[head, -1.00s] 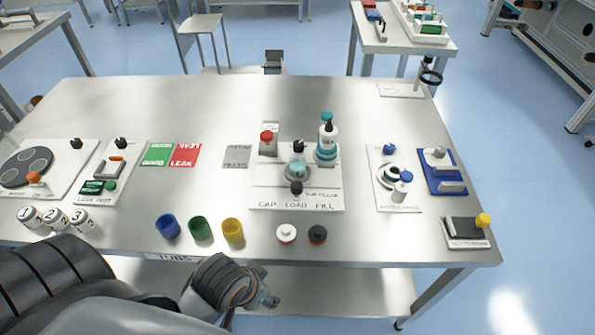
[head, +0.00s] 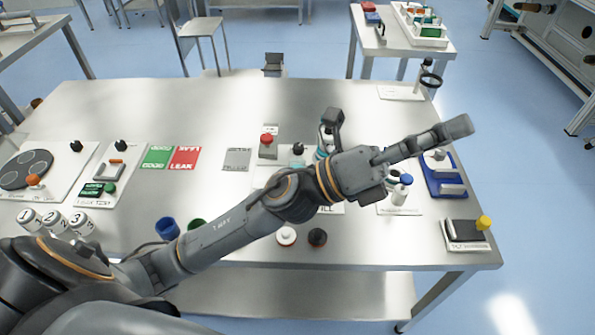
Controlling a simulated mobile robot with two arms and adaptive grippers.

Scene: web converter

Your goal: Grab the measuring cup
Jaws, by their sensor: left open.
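I cannot make out a thing that is clearly a measuring cup. A blue cup (head: 168,229) and a green cup (head: 197,225) stand at the table's front edge, partly covered by my left arm. The yellow cup beside them is hidden behind that arm. My right gripper is not in view.
Three white numbered jars (head: 54,221) stand at front left. A white-topped piece (head: 286,236) and a black-topped piece (head: 317,237) are at the front. A blue fixture (head: 440,175) and a magnifier stand (head: 430,79) are at right. The table's back left is clear.

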